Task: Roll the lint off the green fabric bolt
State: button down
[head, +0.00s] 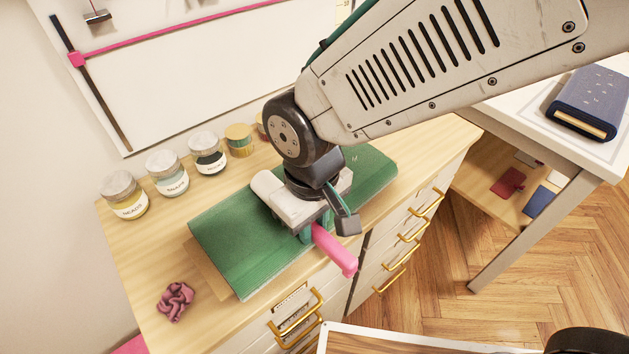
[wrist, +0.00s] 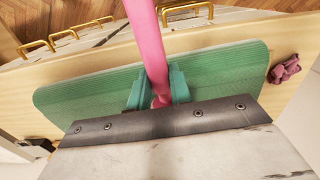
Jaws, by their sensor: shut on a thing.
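The green fabric bolt (head: 238,238) lies flat on the wooden cabinet top. It also shows in the wrist view (wrist: 85,95), spread across the picture beneath my gripper. My gripper (head: 312,228) is over the middle of the bolt, shut on the pink handle (head: 335,250) of what looks like the lint roller. In the wrist view the handle (wrist: 148,45) runs up between the teal fingers. A few pale specks show on the bolt's right part in the head view.
Several bead jars (head: 125,195) stand along the cabinet's back edge. A pink scrunchie (head: 175,301) lies at the front left. Gold drawer handles (head: 296,318) stick out in front. A white table (head: 520,110) at right holds a blue fabric bolt (head: 592,103).

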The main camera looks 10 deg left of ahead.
jog(key=shift+w+d, duration=0.2)
jog(key=shift+d, duration=0.05)
jog(key=shift+w+d, duration=0.1)
jog(key=shift+w+d, duration=0.85)
jog(key=shift+w, duration=0.2)
jog(key=shift+w, duration=0.1)
jog(key=shift+w+d, duration=0.85)
jog(key=shift+w, duration=0.3)
jog(key=shift+w+d, duration=0.95)
jog(key=shift+w, duration=0.2)
jog(key=shift+w+d, duration=0.9)
jog(key=shift+w, duration=0.3)
